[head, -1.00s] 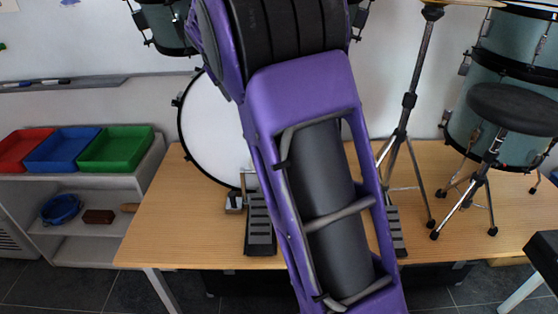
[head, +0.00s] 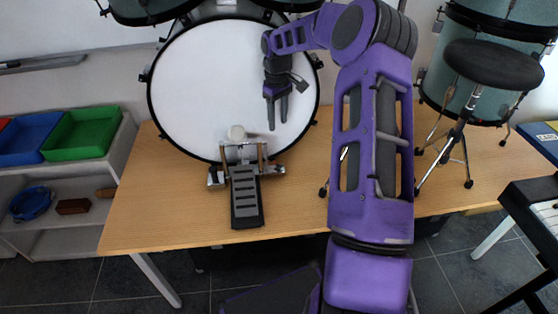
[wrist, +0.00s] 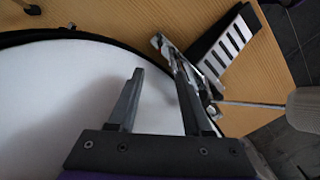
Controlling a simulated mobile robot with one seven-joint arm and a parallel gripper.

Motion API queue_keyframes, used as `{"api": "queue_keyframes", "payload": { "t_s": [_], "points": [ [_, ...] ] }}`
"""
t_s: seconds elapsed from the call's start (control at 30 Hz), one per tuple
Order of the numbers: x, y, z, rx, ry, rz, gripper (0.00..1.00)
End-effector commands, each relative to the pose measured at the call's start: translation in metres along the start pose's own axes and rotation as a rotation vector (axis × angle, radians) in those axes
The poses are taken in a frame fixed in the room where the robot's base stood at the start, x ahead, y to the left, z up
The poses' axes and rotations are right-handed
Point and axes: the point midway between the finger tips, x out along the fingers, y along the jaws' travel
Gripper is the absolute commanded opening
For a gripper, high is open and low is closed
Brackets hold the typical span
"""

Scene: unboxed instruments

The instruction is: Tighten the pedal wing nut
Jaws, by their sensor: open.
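The bass drum pedal has a black ribbed footboard (head: 246,205) on the wooden table in front of the white bass drum head (head: 205,90). Its round pale beater (head: 237,133) stands near the drum head. Metal clamp parts (head: 217,178) show at the pedal's base; I cannot pick out the wing nut for certain. My gripper (head: 278,125) is open and empty, pointing down in front of the drum, above and right of the pedal. In the wrist view the fingers (wrist: 160,66) are apart, with the pedal's metal frame (wrist: 180,65) and footboard (wrist: 228,42) beyond them.
The wooden table (head: 150,215) is clear left of the pedal. A black stool (head: 490,65) stands at the right with thin metal legs. A shelf with a green tray (head: 82,133) is at the left. A keyboard (head: 545,210) is at the right edge.

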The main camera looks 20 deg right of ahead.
Motion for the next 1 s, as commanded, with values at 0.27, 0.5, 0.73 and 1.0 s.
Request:
{"api": "queue_keyframes", "payload": {
  "t_s": [0.27,0.5,0.73,1.0],
  "points": [
    [0.029,0.000,0.002,-0.003,-0.002,-0.010,0.49],
    [0.081,0.000,0.002,-0.001,-0.001,-0.010,0.49],
    [0.131,-0.001,0.002,-0.001,-0.001,-0.010,0.49],
    [0.167,-0.001,0.001,-0.001,0.000,-0.007,0.49]
  ]
}}
